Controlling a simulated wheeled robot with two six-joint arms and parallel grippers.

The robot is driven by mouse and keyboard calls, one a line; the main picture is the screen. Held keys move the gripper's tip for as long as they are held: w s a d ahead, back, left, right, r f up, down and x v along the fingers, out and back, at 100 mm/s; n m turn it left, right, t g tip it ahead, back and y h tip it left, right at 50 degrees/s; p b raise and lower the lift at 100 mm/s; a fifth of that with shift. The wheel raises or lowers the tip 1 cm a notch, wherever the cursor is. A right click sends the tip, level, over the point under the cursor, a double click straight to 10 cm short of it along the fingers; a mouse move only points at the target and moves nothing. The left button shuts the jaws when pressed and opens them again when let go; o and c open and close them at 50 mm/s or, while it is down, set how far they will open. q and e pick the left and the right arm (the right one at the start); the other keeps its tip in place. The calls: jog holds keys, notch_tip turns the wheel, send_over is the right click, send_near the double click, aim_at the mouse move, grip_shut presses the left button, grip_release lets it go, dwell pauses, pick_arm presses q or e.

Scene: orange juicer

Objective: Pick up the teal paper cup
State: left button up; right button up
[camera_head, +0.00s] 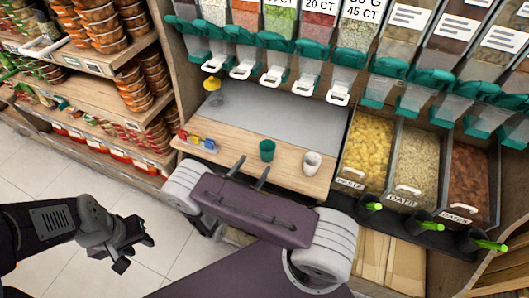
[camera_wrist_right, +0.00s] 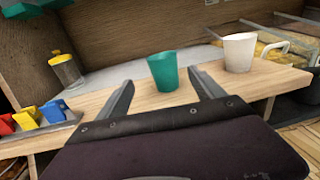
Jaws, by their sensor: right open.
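The teal cup (camera_head: 267,150) stands upright on the wooden counter near its front edge. It also shows in the right wrist view (camera_wrist_right: 162,72), where it appears between and just beyond my fingertips. My right gripper (camera_head: 257,163) is open and empty, its two fingers pointing at the cup from the front. I cannot tell whether either finger touches it. My left gripper (camera_head: 137,250) is over the floor at lower left, away from the counter. Its fingers look spread, with nothing between them.
A white mug (camera_head: 312,163) stands close to the right of the cup. Red, yellow and blue items (camera_head: 196,141) sit at the counter's left end. A yellow-topped jar (camera_head: 212,90) stands behind on the grey surface (camera_head: 275,110). Dispensers hang above.

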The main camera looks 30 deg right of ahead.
aim_at(264, 154)
jog(key=x, duration=0.4)
jog(key=shift+d+f, duration=0.1)
jog(key=shift+d, duration=0.25)
jog(key=x, duration=0.5)
jog(key=shift+s, duration=0.15)
jog(key=c, duration=1.4)
